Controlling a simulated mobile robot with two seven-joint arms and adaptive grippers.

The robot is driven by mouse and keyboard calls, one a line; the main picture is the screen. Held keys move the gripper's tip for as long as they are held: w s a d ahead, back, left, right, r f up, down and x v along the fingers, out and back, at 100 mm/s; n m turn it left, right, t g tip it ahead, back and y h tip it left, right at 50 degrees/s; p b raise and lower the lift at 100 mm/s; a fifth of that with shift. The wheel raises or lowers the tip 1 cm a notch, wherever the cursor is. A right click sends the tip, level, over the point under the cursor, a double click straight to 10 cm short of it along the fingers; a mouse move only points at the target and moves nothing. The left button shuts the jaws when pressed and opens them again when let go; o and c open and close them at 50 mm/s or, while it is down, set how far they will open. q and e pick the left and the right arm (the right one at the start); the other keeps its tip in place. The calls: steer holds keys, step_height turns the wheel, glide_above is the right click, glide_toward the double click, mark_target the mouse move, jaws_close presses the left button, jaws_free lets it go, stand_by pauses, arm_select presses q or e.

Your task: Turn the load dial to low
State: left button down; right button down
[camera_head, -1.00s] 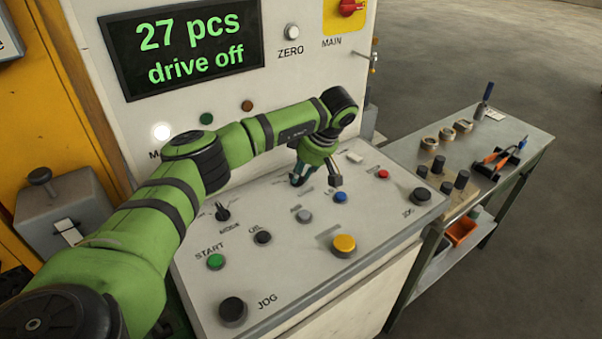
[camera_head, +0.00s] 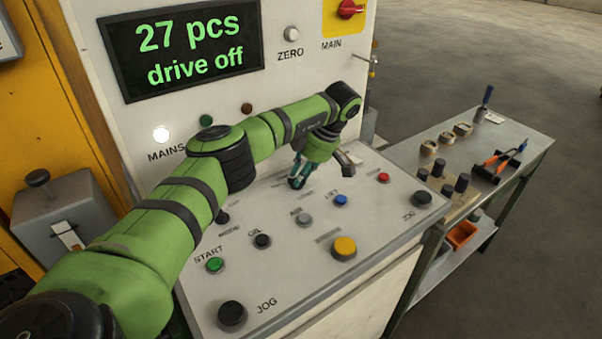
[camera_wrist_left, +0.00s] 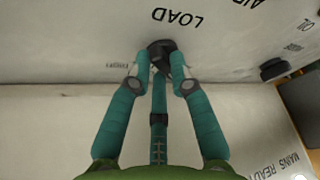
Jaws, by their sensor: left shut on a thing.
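The load dial is a small black knob (camera_wrist_left: 160,50) just below the LOAD label in the left wrist view. My right gripper is in neither view.
Around the dial are a blue button (camera_head: 341,200), a grey button (camera_head: 304,220), a red button (camera_head: 384,177) and a large yellow button (camera_head: 344,247). The display (camera_head: 190,45) behind reads "27 pcs drive off". A side table (camera_head: 500,195) with tools stands at right.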

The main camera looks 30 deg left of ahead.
arm_select(q)
steer(key=c, duration=1.1)
jaws_free()
steer(key=v, duration=1.2)
steer(key=shift+d+r, duration=0.1)
steer(key=shift+d, duration=0.05)
